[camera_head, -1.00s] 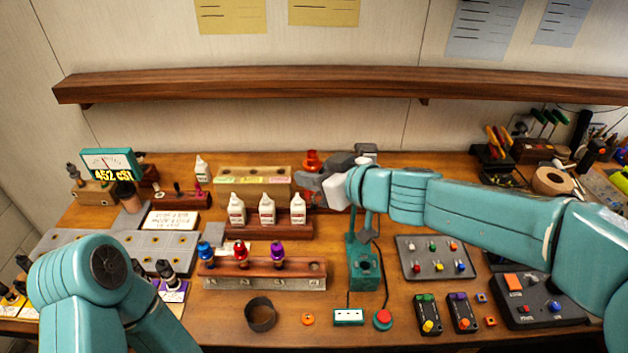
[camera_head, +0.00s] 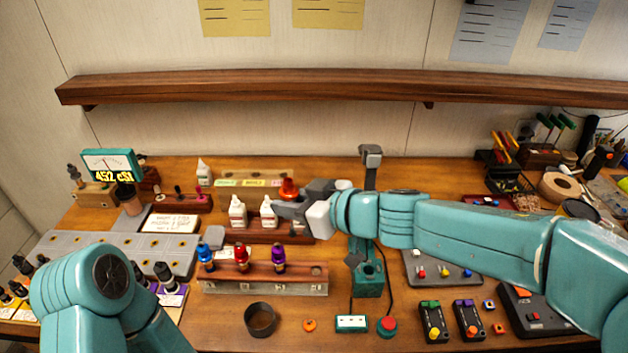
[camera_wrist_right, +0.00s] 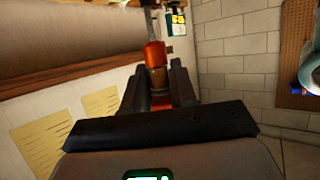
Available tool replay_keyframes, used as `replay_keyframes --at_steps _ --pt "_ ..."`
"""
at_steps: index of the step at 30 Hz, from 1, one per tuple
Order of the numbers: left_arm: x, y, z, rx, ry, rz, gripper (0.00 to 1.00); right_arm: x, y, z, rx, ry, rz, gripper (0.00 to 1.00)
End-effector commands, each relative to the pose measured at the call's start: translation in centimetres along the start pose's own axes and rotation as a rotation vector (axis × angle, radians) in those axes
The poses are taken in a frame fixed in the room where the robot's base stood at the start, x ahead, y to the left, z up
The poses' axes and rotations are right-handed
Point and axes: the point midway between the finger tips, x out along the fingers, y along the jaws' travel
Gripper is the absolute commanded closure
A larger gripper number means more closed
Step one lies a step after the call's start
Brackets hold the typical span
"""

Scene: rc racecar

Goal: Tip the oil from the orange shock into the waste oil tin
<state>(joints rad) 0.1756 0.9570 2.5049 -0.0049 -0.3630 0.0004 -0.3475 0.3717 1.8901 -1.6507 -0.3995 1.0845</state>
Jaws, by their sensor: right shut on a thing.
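The orange shock (camera_head: 288,189) is held in my right gripper (camera_head: 284,206), above the row of white bottles in the head view. In the right wrist view the shock (camera_wrist_right: 155,55) lies between the two dark fingers of my right gripper (camera_wrist_right: 157,88), with a thin rod at its far end. Its lower part is hidden by the gripper in the head view. The waste oil tin (camera_head: 261,318), a dark open round tin, stands on the bench at the front, below and left of the gripper. My left arm shows at lower left; its gripper is out of view.
A wooden rack (camera_head: 262,277) with blue, red and purple shocks stands between the bottles and the tin. White bottles (camera_head: 237,213) stand behind it. A teal stand (camera_head: 369,277) is right of the rack. A small orange ring (camera_head: 310,325) lies right of the tin.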

Motion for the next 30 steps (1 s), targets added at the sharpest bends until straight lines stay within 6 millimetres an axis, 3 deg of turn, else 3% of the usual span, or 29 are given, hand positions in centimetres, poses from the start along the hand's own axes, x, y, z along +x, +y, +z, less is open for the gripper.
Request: replay_keyframes --at_steps 1,3,6,10,14,20,30 --pt "2.8 -1.0 0.0 0.000 -0.001 0.000 0.00 1.8 -1.8 3.1 -0.009 -0.002 -0.032 1.00" --pt "4.8 -1.7 -0.1 -0.001 -0.001 0.000 0.00 3.4 -3.9 5.5 -0.022 0.001 -0.063 1.00" --pt "7.2 -2.6 -0.1 -0.001 -0.001 0.000 0.00 5.2 -6.5 8.4 -0.034 0.005 -0.093 1.00" --pt "9.2 -3.3 -0.2 -0.001 -0.001 0.000 0.00 6.7 -8.8 10.7 -0.046 0.010 -0.122 1.00" --pt "9.9 -3.6 -0.2 0.000 0.000 0.000 0.00 7.3 -9.8 11.3 -0.054 0.013 -0.140 1.00" --pt "9.1 -3.3 -0.2 0.000 0.000 0.000 0.00 7.4 -10.4 11.7 0.033 0.005 -0.179 1.00" --pt "8.5 -3.1 -0.2 0.000 0.000 0.000 0.00 8.4 -12.2 14.9 0.436 -0.029 -0.330 1.00"
